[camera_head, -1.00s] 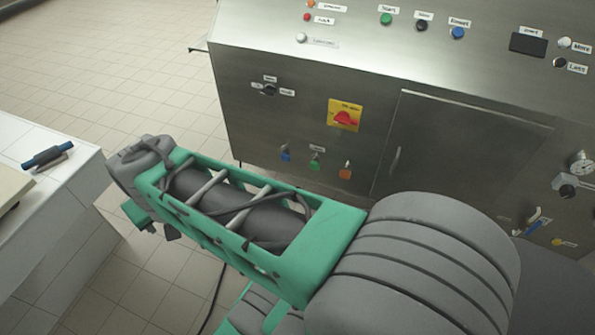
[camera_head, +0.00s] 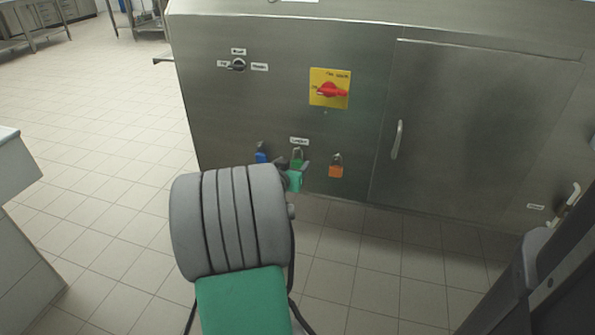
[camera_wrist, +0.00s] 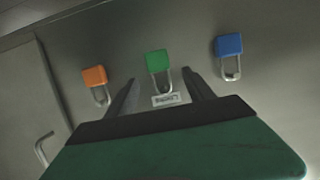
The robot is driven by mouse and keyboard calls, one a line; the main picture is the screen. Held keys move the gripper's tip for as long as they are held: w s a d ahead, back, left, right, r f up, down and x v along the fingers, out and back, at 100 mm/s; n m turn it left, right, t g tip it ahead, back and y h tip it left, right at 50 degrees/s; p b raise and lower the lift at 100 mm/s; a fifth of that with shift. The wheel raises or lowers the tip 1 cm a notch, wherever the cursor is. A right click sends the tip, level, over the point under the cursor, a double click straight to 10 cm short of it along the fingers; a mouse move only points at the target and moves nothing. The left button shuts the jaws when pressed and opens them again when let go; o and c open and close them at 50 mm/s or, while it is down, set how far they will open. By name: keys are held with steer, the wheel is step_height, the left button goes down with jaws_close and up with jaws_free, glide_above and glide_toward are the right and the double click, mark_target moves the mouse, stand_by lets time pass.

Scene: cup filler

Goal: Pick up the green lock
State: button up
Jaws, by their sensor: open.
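The green lock (camera_head: 297,162) hangs on the front of the steel machine, between the blue lock (camera_head: 261,154) and the orange lock (camera_head: 336,168). In the wrist view the green lock (camera_wrist: 156,60) shows body up and shackle down, as that view is turned over. My gripper (camera_wrist: 160,84) is open, with its two dark fingers on either side of the green lock's shackle. I cannot tell how deep the fingers reach. In the head view my gripper (camera_head: 298,175) is mostly hidden behind my arm and lies close to the green lock.
The blue lock (camera_wrist: 229,45) and orange lock (camera_wrist: 94,76) hang close on both sides. A label (camera_wrist: 166,100) sits by the green lock. A red rotary switch on a yellow plate (camera_head: 330,89) is above. A door handle (camera_head: 397,139) stands out to the right. The tiled floor is clear.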

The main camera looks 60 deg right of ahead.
mark_target(297, 162)
steer(key=d+f, duration=0.1)
steer(key=d+f+b, duration=0.1)
steer(key=d, duration=0.1)
steer(key=shift+w, duration=0.1)
steer(key=shift+w+d+r, duration=0.1)
steer(key=shift+w+d, duration=0.05)
steer(key=shift+d, duration=0.2)
steer(key=shift+c, duration=0.4)
jaws_close()
